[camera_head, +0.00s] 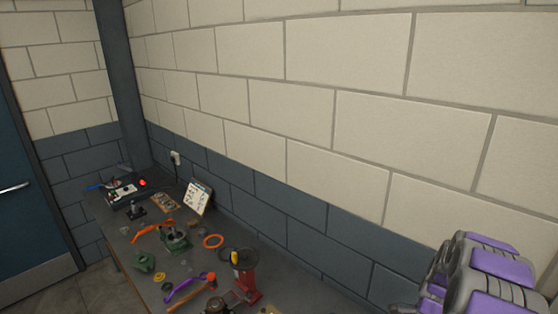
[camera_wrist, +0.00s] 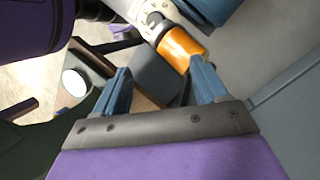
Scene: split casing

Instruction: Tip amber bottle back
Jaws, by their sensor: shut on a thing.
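In the wrist view, the amber bottle (camera_wrist: 182,48) lies tilted at the fingertips, its amber end towards the right finger and a pale section with dark marks running up and left. My gripper (camera_wrist: 163,76) has two blue fingers, set well apart, and is shut on the bottle. The contact with the left finger is not clear. A dark grey block-like shape (camera_wrist: 158,75) shows between the fingers. In the head view I cannot make out the bottle or my gripper; purple and grey parts of my own arm fill the lower right.
The dark bench (camera_head: 120,262) runs along the wall.

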